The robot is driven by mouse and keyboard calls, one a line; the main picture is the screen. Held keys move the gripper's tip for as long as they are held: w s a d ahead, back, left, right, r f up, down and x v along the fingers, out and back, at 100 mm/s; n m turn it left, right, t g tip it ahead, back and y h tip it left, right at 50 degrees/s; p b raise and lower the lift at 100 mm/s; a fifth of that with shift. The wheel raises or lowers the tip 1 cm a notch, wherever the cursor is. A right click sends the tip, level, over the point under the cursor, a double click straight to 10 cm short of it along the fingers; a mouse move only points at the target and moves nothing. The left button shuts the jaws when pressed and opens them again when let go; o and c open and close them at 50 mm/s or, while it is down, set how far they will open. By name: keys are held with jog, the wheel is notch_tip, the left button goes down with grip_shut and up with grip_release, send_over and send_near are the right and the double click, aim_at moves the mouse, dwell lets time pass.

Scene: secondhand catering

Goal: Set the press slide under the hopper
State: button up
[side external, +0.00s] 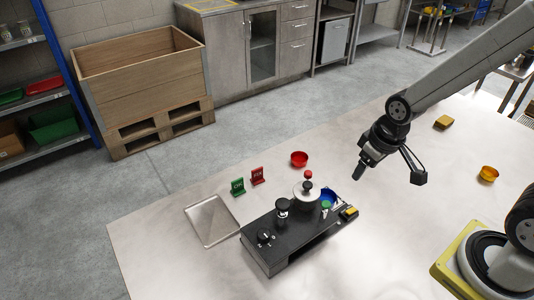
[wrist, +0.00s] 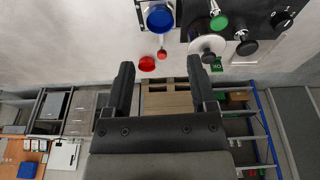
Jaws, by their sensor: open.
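A black press unit (side external: 285,240) stands on the pale table, also at the top of the wrist view (wrist: 255,15). It carries a black knob on a post (side external: 282,207), a white round part with a red knob above it (side external: 307,190), a green knob (side external: 327,205) and a dial (side external: 265,238). A blue bowl (side external: 329,197) is at its right end. I cannot tell which part is the slide or the hopper. My gripper (side external: 389,174) is open and empty, above the table and right of the unit. Its spread fingers show in the wrist view (wrist: 160,78).
A red bowl (side external: 299,159) and green and red cards (side external: 238,186) stand behind the unit. A shallow tray (side external: 212,220) lies to its left. A yellow bowl (side external: 489,174) and a tan block (side external: 443,122) are at right. The table between the unit and these is clear.

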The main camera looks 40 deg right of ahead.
jog(key=w+f+n+g, duration=0.15)
jog(key=w+n, duration=0.25)
jog(key=w, duration=0.5)
jog(key=n, duration=0.4)
send_over(308, 172)
jog(key=shift+g, duration=0.45)
notch_tip(308, 172, down, 6)
jog(key=shift+s+f, duration=0.1)
jog(key=shift+f, duration=0.15)
jog(key=shift+f, duration=3.9)
grip_shut()
